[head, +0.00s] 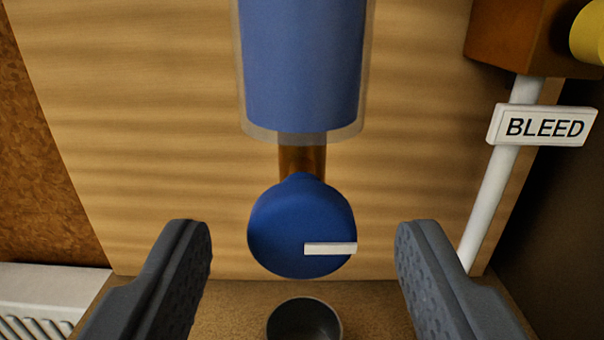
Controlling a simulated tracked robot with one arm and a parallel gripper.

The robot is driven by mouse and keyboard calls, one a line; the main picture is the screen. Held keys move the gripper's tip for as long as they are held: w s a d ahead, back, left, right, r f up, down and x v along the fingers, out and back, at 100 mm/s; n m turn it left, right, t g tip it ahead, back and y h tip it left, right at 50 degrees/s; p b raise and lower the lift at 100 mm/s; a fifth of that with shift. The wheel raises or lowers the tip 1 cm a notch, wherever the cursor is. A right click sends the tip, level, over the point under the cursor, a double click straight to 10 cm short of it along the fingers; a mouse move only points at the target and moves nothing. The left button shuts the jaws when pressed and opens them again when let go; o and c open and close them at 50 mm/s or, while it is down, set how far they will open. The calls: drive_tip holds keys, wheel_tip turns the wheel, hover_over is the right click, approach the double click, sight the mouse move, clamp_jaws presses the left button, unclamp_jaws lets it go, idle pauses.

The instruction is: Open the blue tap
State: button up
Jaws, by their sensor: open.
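The blue tap (290,222) is a round blue knob in the middle of the head view. A white pointer bar (330,249) on its face lies level and points right. The tap sits under a short copper-brown pipe (302,158) below a clear tube (302,65) filled with blue. My gripper (304,250) is open, with one dark grey finger left of the tap and one right of it. Clear gaps show between the fingers and the knob, and nothing is held.
A dark round cup (304,320) stands below the tap. At the right, a white pipe (490,205) carries a "BLEED" label (543,126), with a brown block (515,38) and a yellow knob (588,32) above. A wooden panel (160,130) is behind. A white slatted piece (40,300) is lower left.

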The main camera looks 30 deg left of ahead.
drive_tip(key=shift+x, duration=0.95)
drive_tip(key=shift+c, duration=0.3)
drive_tip(key=c, duration=0.9)
drive_tip(key=shift+d, duration=0.2)
drive_tip(key=shift+a, duration=0.1)
